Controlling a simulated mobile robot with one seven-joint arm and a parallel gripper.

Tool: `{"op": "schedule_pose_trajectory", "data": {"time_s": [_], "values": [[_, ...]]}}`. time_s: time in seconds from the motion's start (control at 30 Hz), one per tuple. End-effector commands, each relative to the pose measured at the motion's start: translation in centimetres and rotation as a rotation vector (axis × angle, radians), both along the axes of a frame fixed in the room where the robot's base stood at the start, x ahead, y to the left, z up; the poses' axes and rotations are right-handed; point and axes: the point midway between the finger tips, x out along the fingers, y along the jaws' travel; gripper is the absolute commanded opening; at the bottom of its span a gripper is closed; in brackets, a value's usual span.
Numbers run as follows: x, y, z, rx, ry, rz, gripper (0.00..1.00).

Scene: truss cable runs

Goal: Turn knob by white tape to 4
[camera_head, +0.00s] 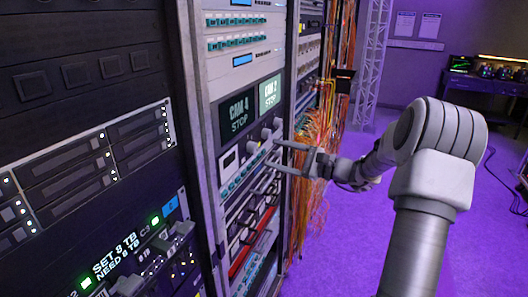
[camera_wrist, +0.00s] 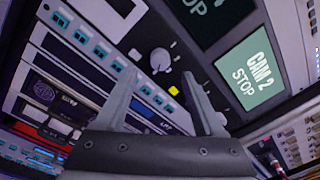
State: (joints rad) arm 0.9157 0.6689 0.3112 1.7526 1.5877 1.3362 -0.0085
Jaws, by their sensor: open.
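In the head view two pale knobs, the upper one (camera_head: 266,133) and the lower one (camera_head: 253,147), stick out below the screens. I cannot tell which is marked by white tape, nor read any dial numbers. My gripper (camera_head: 271,153) is open in front of this panel; in the wrist view (camera_wrist: 158,78) its fingers straddle the knob's line, with no contact visible.
The CAM 4 screen (camera_head: 238,119) and CAM 2 screen (camera_head: 270,94) both read STOP. A yellow square (camera_wrist: 173,90) is below the knob. Orange cables (camera_head: 314,150) hang at the right of the rack. The purple floor is open farther right, before a desk (camera_head: 484,84).

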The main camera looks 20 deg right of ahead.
Motion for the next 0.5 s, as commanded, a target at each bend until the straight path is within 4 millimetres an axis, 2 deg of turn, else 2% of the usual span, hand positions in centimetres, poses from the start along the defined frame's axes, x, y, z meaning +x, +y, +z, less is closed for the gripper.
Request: {"op": "schedule_pose_trajectory", "data": {"time_s": [0.1, 0.3, 0.5], "values": [[-2.3, -2.3, -0.1, -0.001, 0.001, -0.006, 0.70], [-5.8, -5.3, -0.3, 0.000, 0.001, -0.003, 0.70], [-8.1, -7.3, -0.3, 0.001, 0.000, -0.002, 0.70]]}}
